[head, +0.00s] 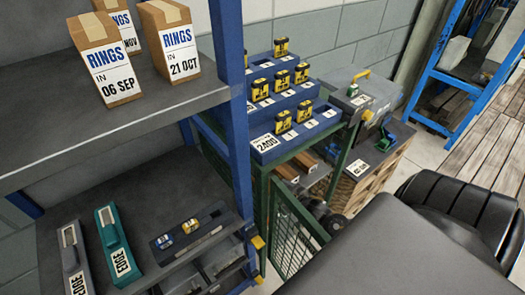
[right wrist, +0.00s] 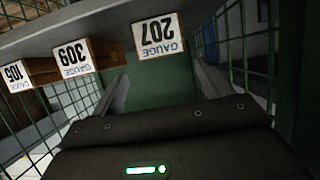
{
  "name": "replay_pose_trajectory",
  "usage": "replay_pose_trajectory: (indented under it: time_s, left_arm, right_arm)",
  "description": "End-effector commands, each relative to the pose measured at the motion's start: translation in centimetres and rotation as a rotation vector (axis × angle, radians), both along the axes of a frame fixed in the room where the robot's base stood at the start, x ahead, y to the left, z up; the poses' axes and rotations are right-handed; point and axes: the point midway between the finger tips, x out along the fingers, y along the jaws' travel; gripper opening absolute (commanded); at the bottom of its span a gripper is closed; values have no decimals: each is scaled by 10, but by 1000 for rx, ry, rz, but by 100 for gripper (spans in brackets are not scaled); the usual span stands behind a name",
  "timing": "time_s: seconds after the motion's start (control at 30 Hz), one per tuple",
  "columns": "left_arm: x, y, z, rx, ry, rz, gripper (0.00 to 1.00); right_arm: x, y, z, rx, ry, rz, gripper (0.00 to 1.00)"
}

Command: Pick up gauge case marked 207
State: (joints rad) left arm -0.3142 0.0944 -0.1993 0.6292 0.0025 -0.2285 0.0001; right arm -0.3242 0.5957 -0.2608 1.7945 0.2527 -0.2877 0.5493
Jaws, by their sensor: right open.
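The gauge case marked 207 (right wrist: 161,38) shows in the right wrist view at top centre, its white label upside down. It sits on a grey shelf beside the case marked 309 (right wrist: 75,60) and a third gauge case (right wrist: 25,76). My right gripper (right wrist: 160,78) is open, its grey fingers apart on either side below the 207 label. It appears empty, and the case looks to be beyond the fingers. In the head view, brown cases (head: 285,172) show inside the green cage, their numbers unreadable. My left gripper is not in view.
A green mesh door (head: 290,235) stands open on the cage in the head view. Blue stepped racks (head: 262,140) with yellow items sit on top. A blue-post shelf (head: 230,100) with ring boxes (head: 172,40) stands left. Mesh (right wrist: 60,115) also flanks my right gripper.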

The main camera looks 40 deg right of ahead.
Motion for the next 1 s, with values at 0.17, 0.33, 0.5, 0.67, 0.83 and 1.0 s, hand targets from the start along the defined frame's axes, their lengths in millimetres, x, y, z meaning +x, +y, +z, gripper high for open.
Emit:
replay_pose_trajectory:
  time_s: [0.17, 0.33, 0.5, 0.67, 0.83, 1.0]
  left_arm:
    - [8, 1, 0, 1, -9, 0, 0]
    - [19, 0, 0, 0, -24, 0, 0]
    - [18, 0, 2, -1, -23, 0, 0]
    - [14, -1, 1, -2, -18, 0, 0]
    - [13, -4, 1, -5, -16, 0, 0]
    - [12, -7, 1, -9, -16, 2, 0]
  right_arm:
    - [18, 1, -7, 0, -1, 1, 78]
    - [21, 2, -9, 1, 0, 3, 78]
    - [40, 5, -18, 0, -1, 3, 78]
    - [60, 6, -28, 1, -1, 4, 78]
    - [67, 6, -32, 1, 1, 5, 78]
    - [67, 6, -32, 1, 1, 5, 78]
